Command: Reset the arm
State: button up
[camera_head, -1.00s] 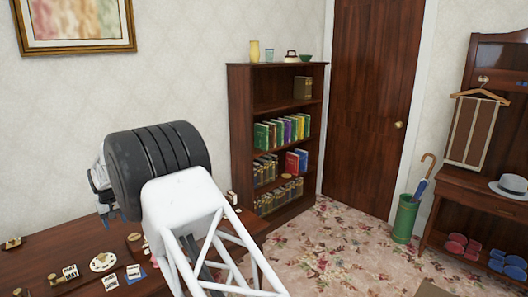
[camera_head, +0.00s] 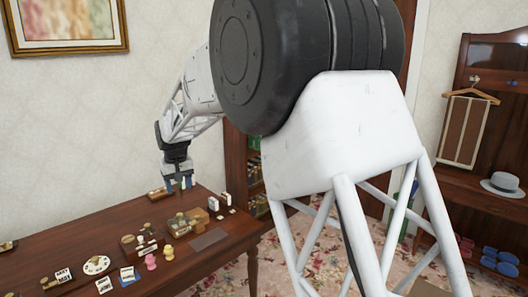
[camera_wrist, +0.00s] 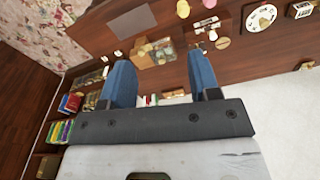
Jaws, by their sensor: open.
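My gripper (camera_head: 178,186) hangs fingers-down above the back part of the dark wooden table (camera_head: 75,235), near its right half. In the wrist view my gripper (camera_wrist: 162,75) shows two blue fingers spread apart with nothing held between them. Below and beyond the fingers lie small items on the table (camera_wrist: 240,60). My own arm fills the middle and right of the head view and hides most of the bookcase and door.
Small items crowd the table, among them a white round dial (camera_head: 97,265), pink (camera_head: 151,262) and yellow (camera_head: 169,252) pieces and a flat grey plate (camera_head: 207,239). The bookcase (camera_head: 238,150) stands behind. A hall stand with a grey hat (camera_head: 502,184) is at the right.

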jog(key=s+d+r+m, duration=0.1)
jog(key=s+d+r, duration=0.2)
jog(key=s+d, duration=0.5)
jog(key=s+d+r+m+t, duration=0.15)
jog(key=s+d, duration=0.35)
jog(key=d, duration=0.7)
jog(key=s+d+r+m+g, duration=0.1)
jog(key=s+d+r, duration=0.4)
jog(key=d, duration=0.5)
jog(key=s+d+f+m, duration=0.1)
jog(key=s+d+f, duration=0.2)
jog(key=s, duration=0.6)
jog(key=s+d+f+m+t, duration=0.1)
jog(key=s+d+f, duration=0.2)
jog(key=s+d, duration=0.5)
jog(key=s+d+f+m, duration=0.1)
jog(key=s+d, duration=0.4)
jog(key=s, duration=0.6)
jog(key=shift+s+d+f+h, duration=0.2)
jog(key=shift+s+f+h, duration=0.1)
jog(key=shift+f, duration=0.6)
